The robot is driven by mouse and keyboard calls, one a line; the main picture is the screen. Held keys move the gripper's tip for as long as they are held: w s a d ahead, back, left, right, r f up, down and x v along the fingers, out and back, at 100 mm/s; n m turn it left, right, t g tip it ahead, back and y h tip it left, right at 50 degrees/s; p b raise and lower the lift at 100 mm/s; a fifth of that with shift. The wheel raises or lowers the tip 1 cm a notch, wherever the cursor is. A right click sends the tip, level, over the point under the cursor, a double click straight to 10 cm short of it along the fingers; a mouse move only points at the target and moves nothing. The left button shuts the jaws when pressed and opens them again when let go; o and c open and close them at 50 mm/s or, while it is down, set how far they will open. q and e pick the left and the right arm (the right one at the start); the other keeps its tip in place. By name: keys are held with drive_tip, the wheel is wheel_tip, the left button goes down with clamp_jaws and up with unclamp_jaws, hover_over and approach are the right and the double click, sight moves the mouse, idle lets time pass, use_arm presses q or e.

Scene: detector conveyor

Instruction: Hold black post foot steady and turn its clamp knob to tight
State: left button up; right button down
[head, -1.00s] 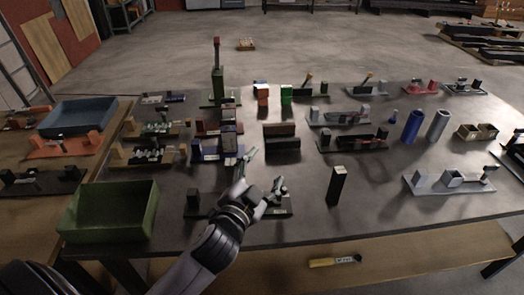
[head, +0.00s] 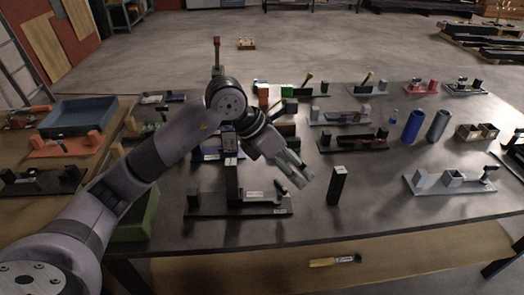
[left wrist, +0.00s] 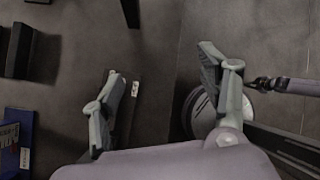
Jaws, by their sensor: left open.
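In the head view a black foot (head: 212,205) lies flat near the table's front edge. My right gripper is not in view.
A separate black post (head: 336,186) stands upright just right of my left gripper. A grey fixture (head: 425,186) lies farther right. A green bin (head: 138,218) is partly behind my left arm. A yellow-handled tool (head: 325,262) lies on the front ledge. Other fixtures fill the back.

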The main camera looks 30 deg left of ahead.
sight(281, 184)
use_arm(q)
drive_tip(key=w+a+n+y, duration=0.1)
drive_tip(key=a+y, duration=0.3)
drive_tip(key=a, duration=0.4)
drive_tip(key=p+x, duration=0.1)
drive_tip(key=x, duration=0.4)
drive_tip(key=p+x, duration=0.1)
drive_tip(key=x, duration=0.4)
drive_tip(key=p+x, duration=0.1)
drive_tip(key=x, duration=0.4)
drive_tip(key=shift+w+d+f, duration=0.2)
drive_tip(key=shift+d+f, duration=0.05)
drive_tip(key=shift+d, duration=0.1)
drive_tip(key=shift+w+d+f, duration=0.1)
drive_tip(key=shift+w+f, duration=0.1)
drive_tip(key=shift+f, duration=0.4)
drive_tip(key=shift+c, duration=0.3)
clamp_jaws()
